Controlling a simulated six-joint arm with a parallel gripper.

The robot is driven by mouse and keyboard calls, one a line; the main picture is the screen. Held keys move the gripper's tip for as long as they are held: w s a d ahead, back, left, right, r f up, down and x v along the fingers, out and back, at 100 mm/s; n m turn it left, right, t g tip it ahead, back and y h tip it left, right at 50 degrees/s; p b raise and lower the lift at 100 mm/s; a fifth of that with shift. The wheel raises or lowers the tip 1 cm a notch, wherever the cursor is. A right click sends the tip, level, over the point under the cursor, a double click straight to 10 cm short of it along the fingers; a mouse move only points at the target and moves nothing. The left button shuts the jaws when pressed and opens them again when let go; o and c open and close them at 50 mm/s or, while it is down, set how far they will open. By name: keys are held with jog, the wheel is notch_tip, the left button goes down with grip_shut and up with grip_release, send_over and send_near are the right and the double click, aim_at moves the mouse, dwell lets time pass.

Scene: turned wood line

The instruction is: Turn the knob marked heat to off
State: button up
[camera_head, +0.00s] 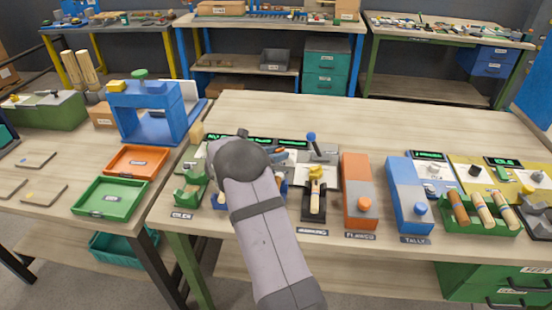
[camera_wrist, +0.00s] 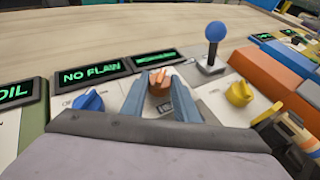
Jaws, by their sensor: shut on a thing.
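An orange-brown knob (camera_wrist: 159,85) stands on a pale panel in the middle of the wrist view, below a small display. My gripper (camera_wrist: 160,77) reaches over the panel, its two blue-grey fingers on either side of this knob and shut on it. A small dark label (camera_wrist: 166,106) lies between the fingers; I cannot read it clearly, so I cannot confirm it says heat. The knob's pointer direction and any off mark are not clear. In the head view my arm covers most of this panel.
A blue knob (camera_wrist: 88,101) is to the left and a yellow knob (camera_wrist: 239,93) to the right. A blue-balled lever (camera_wrist: 215,33) rises behind, at the right. Displays (camera_wrist: 91,75) line the panel's back. An orange box (camera_head: 356,180) stands farther right. The bench behind is clear.

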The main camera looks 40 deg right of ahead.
jog(key=shift+r, duration=0.1)
jog(key=o, duration=1.1)
jog(key=shift+c, duration=0.2)
jog(key=shift+b+v, duration=0.9)
jog(key=shift+v, duration=2.75)
